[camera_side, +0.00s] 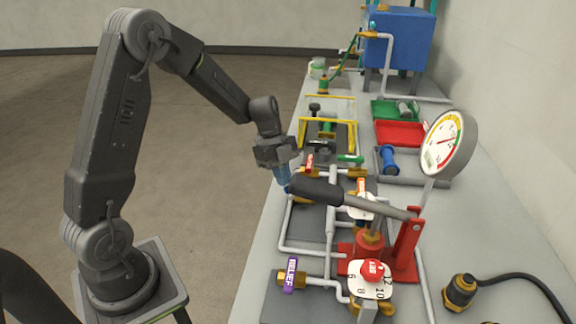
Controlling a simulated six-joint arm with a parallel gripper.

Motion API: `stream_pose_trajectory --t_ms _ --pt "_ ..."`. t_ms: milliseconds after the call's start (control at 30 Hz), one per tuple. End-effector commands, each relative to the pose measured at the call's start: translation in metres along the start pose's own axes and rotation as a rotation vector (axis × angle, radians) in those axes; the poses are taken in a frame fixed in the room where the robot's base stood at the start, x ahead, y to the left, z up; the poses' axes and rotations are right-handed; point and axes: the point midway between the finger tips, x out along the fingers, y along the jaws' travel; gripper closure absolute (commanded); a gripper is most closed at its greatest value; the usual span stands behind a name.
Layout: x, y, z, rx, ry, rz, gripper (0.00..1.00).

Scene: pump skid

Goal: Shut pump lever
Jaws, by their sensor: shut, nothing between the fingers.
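The pump lever (380,207) is a grey rod with a thick black grip (316,191). It slopes gently down to the right from the grip to a red upright bracket (407,243) on the red pump base. My gripper (285,186) points down at the free left end of the black grip. Its blue fingers are shut with nothing between them. The fingertips appear to touch or nearly touch the grip's end; this view does not settle which.
A round pressure gauge (448,142) stands behind the lever. A purple RELIEF handle (291,274) and a red-topped numbered dial (372,279) are in front. Red (400,134) and green (385,110) trays and a blue tank (399,45) stand farther back. A black cable connector (459,291) lies at right.

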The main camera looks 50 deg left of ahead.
Motion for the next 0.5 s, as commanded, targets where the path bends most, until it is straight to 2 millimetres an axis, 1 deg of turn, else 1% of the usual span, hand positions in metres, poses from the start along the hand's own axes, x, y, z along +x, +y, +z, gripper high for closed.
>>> stream_pose_trajectory --t_ms 100,500 --pt "0.003 0.004 -0.005 -0.085 0.001 -0.031 1.0" --pt "0.009 0.009 -0.021 -0.367 0.0 -0.144 1.0"
